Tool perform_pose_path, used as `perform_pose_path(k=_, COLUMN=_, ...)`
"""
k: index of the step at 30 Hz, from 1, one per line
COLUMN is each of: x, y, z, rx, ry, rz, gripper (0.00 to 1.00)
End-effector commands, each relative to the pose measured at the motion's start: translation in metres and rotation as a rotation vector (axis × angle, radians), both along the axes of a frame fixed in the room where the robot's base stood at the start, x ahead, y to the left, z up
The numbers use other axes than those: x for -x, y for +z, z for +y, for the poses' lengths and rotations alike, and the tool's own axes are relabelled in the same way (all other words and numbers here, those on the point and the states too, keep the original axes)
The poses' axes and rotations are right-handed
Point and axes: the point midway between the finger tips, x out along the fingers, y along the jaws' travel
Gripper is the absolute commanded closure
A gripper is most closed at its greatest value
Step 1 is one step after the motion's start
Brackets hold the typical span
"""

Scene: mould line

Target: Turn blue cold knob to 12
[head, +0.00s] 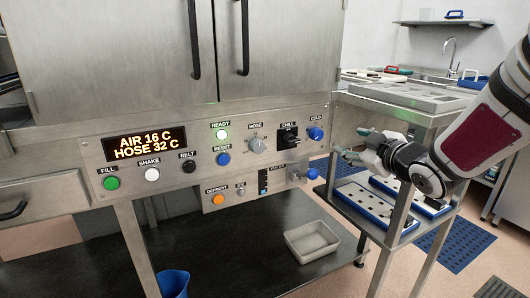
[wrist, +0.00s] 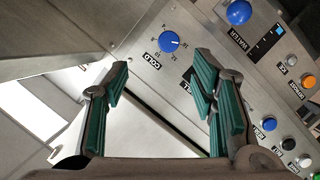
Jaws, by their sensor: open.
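The blue cold knob (head: 316,133) is at the right end of the panel's upper row, under the COLD label. In the wrist view the blue cold knob (wrist: 169,42) sits inside a ring of small numbers, with a pale pointer mark toward the right of the picture. The number it points at is too small to read surely. My gripper (head: 352,144) is to the right of the knob, apart from it. In the wrist view my gripper (wrist: 162,64) is open and empty, its green-padded fingers spread, with the knob beyond the gap between the tips.
The black chill switch (head: 288,139) and grey hose knob (head: 257,145) are left of the cold knob. A blue ball-ended water lever (head: 312,173) sticks out below it. A steel side table (head: 400,104) stands at right. The display (head: 145,143) reads AIR 16 C, HOSE 32 C.

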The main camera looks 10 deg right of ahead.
Motion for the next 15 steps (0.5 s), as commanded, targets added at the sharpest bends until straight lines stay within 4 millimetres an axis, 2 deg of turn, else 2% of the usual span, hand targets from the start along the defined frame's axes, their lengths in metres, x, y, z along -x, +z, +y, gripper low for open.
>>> perform_pose_path(k=1, x=-0.005, y=-0.02, z=-0.004, rx=-0.009, ry=0.029, rz=-0.034, gripper=0.48)
perform_pose_path(k=3, x=-0.008, y=-0.03, z=-0.004, rx=-0.019, ry=0.075, rz=-0.087, gripper=0.48)
perform_pose_path(k=8, x=-0.009, y=-0.039, z=-0.005, rx=-0.036, ry=0.143, rz=-0.177, gripper=0.48)
perform_pose_path(k=15, x=-0.018, y=-0.038, z=-0.002, rx=-0.042, ry=0.167, rz=-0.208, gripper=0.48)
